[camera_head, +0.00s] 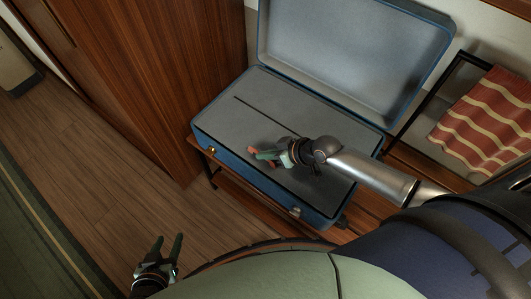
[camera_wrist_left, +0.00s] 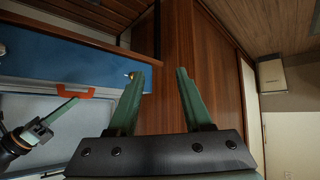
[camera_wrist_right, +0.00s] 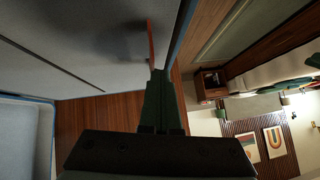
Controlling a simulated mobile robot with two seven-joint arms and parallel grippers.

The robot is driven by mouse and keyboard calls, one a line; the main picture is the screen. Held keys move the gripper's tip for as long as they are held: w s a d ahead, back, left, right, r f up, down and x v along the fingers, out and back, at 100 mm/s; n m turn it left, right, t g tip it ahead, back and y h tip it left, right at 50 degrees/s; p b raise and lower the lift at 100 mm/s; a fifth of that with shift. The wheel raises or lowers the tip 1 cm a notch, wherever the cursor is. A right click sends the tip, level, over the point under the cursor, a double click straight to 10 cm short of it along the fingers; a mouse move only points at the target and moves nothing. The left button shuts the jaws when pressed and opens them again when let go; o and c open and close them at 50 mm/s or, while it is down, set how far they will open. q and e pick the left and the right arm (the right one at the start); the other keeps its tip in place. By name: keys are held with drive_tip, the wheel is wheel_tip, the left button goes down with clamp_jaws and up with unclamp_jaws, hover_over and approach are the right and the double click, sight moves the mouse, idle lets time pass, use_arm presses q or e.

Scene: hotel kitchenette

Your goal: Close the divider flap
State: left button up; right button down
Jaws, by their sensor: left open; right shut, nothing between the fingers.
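A blue suitcase (camera_head: 225,150) lies with its lid (camera_head: 350,45) raised at the back. The grey divider flap (camera_head: 235,122) looks flat across the lower shell, with a dark slit behind it; I cannot tell whether it is fully down. An orange tab (camera_head: 253,150) is at its front part and also shows in the left wrist view (camera_wrist_left: 88,91). My right gripper (camera_head: 262,156) is shut and empty, its tips beside or against the tab; contact is unclear. My left gripper (camera_head: 167,243) is open and empty, low at the left, away from the suitcase.
The suitcase rests on a wooden rack (camera_head: 232,192). A wooden cabinet (camera_head: 150,70) stands close at its left. A striped red cloth (camera_head: 485,120) hangs on a dark frame at the right. The wooden floor (camera_head: 100,165) at the left is clear.

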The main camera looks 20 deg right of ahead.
drive_tip(key=shift+s+a+f, duration=0.15)
drive_tip(key=shift+s+f, duration=0.25)
drive_tip(key=shift+r+p, duration=0.2)
drive_tip(key=shift+p, duration=0.15)
drive_tip(key=r+p, duration=0.4)
drive_tip(key=r, duration=0.1)
drive_tip(key=shift+w+r+p, duration=0.1)
drive_tip(key=shift+w+p, duration=0.2)
drive_tip(key=shift+p, duration=0.05)
drive_tip(key=p+v, duration=0.1)
drive_tip(key=v, duration=0.8)
drive_tip(key=shift+s+a, duration=0.2)
drive_tip(key=shift+s, duration=0.35)
drive_tip(key=s+a+f+m+t+h+p, duration=0.1)
drive_tip(key=s+a+f+m+t+h, duration=0.1)
drive_tip(key=s+f, duration=0.4)
drive_tip(key=shift+s+m+h, duration=0.4)
drive_tip(key=shift+s+h, duration=0.5)
drive_tip(key=shift+s, duration=0.2)
